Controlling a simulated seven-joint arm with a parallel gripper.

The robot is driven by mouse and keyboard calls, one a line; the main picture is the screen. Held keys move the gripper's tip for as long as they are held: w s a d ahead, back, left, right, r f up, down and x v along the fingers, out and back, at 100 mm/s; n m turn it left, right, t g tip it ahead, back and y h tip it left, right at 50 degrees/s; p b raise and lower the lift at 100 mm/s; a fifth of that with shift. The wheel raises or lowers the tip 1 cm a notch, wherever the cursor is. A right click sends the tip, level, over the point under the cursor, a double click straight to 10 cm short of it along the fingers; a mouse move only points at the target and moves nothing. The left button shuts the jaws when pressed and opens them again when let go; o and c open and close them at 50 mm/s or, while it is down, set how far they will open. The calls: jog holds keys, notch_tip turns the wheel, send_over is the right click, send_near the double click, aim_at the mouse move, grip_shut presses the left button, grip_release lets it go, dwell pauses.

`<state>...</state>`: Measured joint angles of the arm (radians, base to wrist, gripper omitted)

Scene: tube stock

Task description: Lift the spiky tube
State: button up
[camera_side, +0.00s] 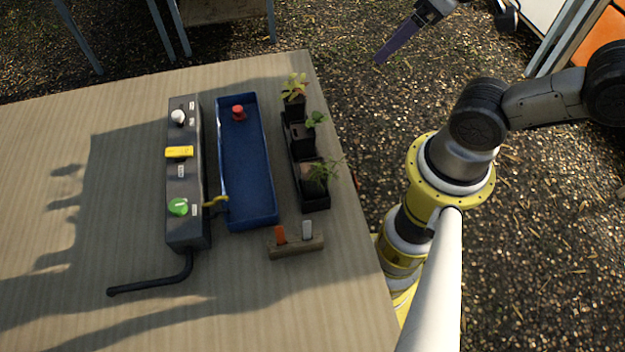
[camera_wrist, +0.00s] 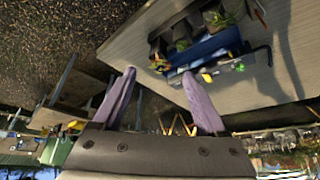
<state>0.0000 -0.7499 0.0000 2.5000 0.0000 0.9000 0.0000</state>
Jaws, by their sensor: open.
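The spiky tube (camera_side: 314,176) is a small dark pot with thin, grass-like green leaves, standing upright at the near end of a narrow black tray (camera_side: 316,203). Two more potted seedlings share the tray: a broad-leaved green one (camera_side: 303,134) in the middle and a yellowish-red one (camera_side: 295,95) at the far end. My gripper (camera_wrist: 162,98) is open and empty, with purple fingers. In the side view my gripper (camera_side: 397,42) hangs beyond the table's right edge, well apart from the pots.
A blue bin (camera_side: 248,170) with a red knob-like piece (camera_side: 238,113) stands left of the tray. Further left is a grey control box (camera_side: 187,220) with knobs and a black handle (camera_side: 150,287). A wooden block (camera_side: 295,246) with two pegs lies in front. The table's left is clear.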

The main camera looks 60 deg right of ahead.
jog(key=shift+o, duration=0.2)
jog(key=o, duration=0.3)
